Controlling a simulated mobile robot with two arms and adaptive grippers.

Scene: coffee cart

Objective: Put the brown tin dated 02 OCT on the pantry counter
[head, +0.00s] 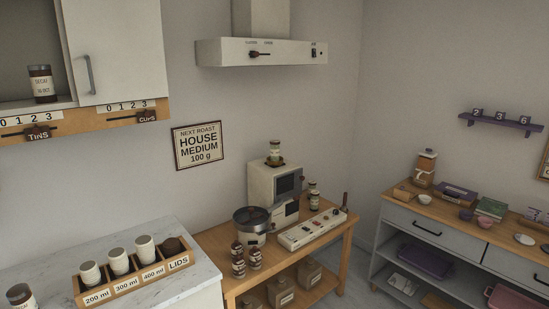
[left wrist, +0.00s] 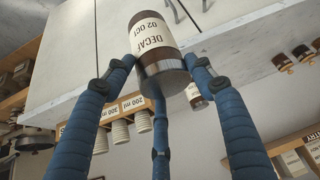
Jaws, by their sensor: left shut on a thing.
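The brown tin (left wrist: 152,38) has a pale label reading DECAF 02 OCT, upside down at the top of the left wrist view. My left gripper (left wrist: 158,66) has its blue fingers closed around the tin's side near its dark shiny end. In the head view no gripper shows. A brown-lidded tin (head: 20,296) is at the lower left, cut by the frame edge; I cannot tell whether it is the held one. The pale marble-topped counter (head: 150,270) runs along the bottom left. My right gripper is not in view.
A rack (head: 128,284) of cups and lids stands on the counter. Another tin (head: 41,84) marked DECAF stands in the open wall cupboard (head: 20,55). A wooden table (head: 215,240) holds a roaster machine (head: 262,185) and several jars. A grey sideboard (head: 440,230) stands at right.

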